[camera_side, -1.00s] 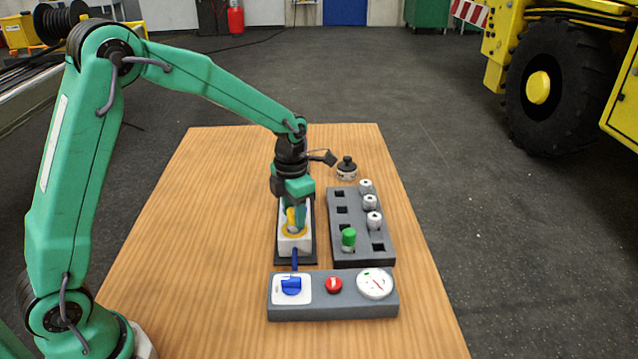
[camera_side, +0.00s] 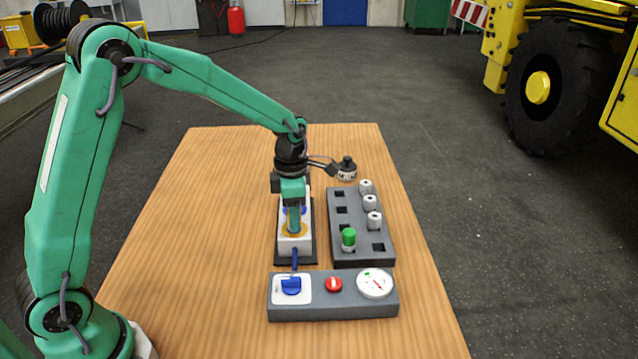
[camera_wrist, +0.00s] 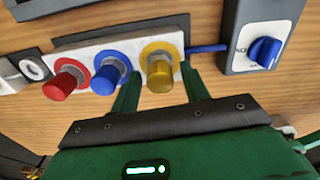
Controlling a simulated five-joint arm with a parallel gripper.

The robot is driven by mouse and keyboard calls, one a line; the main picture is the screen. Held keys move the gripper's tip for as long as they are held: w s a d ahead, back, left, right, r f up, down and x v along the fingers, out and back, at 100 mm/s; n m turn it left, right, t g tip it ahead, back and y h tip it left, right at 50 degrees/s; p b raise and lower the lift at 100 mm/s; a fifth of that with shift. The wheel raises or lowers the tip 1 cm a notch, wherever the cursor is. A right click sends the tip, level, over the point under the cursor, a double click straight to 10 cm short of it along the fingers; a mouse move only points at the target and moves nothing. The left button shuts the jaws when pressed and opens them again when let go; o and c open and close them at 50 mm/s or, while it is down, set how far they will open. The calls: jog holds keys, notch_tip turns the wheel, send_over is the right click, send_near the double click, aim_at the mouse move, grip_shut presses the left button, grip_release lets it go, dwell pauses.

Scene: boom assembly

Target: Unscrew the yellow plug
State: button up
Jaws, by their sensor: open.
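The yellow plug (camera_wrist: 160,77) sits on its yellow ring at the end of a pale block (camera_wrist: 121,45), beside a blue plug (camera_wrist: 108,80) and a red plug (camera_wrist: 66,84). My gripper (camera_wrist: 161,72) is open, with one finger on each side of the yellow plug; I cannot tell whether either finger touches it. In the side view my gripper (camera_side: 294,232) points down over the block, and its fingers hide the yellow plug; part of the yellow ring (camera_side: 304,229) shows.
In front of the block stands a grey panel (camera_side: 330,311) with a blue knob (camera_side: 291,286), a red button (camera_side: 333,284) and a gauge (camera_side: 374,282). To the right is a dark rack (camera_side: 360,258) holding a green-topped plug (camera_side: 348,238) and several pale fittings. The table's left side is clear.

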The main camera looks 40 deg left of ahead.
jog(key=m, duration=0.4)
jog(key=shift+m, duration=1.5)
jog(key=shift+m, duration=1.2)
jog(key=m, duration=0.5)
jog(key=shift+m, duration=2.3)
jog(key=shift+c, duration=0.3)
